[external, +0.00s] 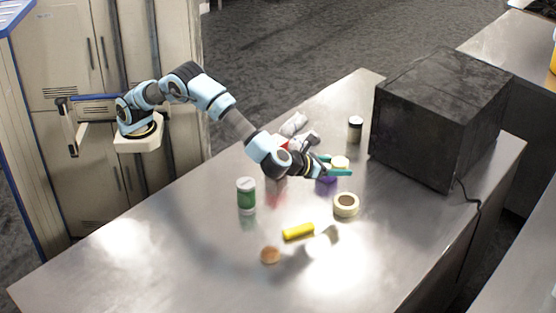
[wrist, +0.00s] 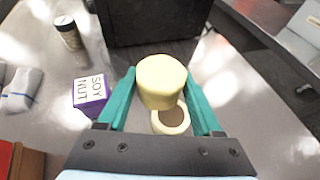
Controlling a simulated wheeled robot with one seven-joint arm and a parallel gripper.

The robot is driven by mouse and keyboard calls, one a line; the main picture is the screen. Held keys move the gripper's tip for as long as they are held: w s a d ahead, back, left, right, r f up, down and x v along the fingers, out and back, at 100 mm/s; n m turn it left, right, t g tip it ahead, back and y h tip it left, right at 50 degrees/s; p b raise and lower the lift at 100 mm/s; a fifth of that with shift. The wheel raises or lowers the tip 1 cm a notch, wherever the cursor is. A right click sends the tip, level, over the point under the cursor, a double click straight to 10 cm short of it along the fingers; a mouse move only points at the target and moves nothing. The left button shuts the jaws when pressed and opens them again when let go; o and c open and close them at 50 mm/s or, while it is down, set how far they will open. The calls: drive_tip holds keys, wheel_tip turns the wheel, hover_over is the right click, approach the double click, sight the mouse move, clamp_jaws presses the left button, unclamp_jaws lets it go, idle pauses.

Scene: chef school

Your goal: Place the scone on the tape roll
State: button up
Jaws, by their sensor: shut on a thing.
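The scone (wrist: 162,80), a pale yellow, short round piece, is between the green fingers of my gripper (wrist: 160,74), which is shut on it. In the external view the scone (external: 340,161) shows between the fingers of my gripper (external: 340,166), above the counter. The tape roll (external: 346,211), a cream ring with an open centre, lies flat on the counter, nearer the camera than my gripper. In the wrist view the tape roll (wrist: 172,130) shows below the scone, its upper part hidden by it. The scone appears apart from the roll.
A purple soy nut box (wrist: 91,96) stands beside my gripper. A green-and-white jar (external: 246,195), yellow cylinder (external: 298,232) and brown round item (external: 270,255) are on the counter (external: 150,255). The front counter is clear.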

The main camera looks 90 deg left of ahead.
drive_tip(key=p, duration=0.1)
hover_over(337, 196)
wheel_tip(337, 196, down, 6)
drive_tip(key=shift+a+r, duration=0.1)
drive_tip(key=shift+r, duration=0.1)
drive_tip(key=shift+f+p, duration=0.6)
drive_tip(key=shift+f, duration=1.4)
drive_tip(key=shift+f, duration=0.1)
drive_tip(key=o, duration=1.4)
drive_tip(key=shift+c, duration=0.2)
drive_tip(key=shift+r, duration=0.2)
drive_tip(key=b+v, duration=0.3)
drive_tip(key=v, duration=0.9)
drive_tip(key=shift+f, duration=0.15)
drive_tip(key=shift+s+a, duration=0.1)
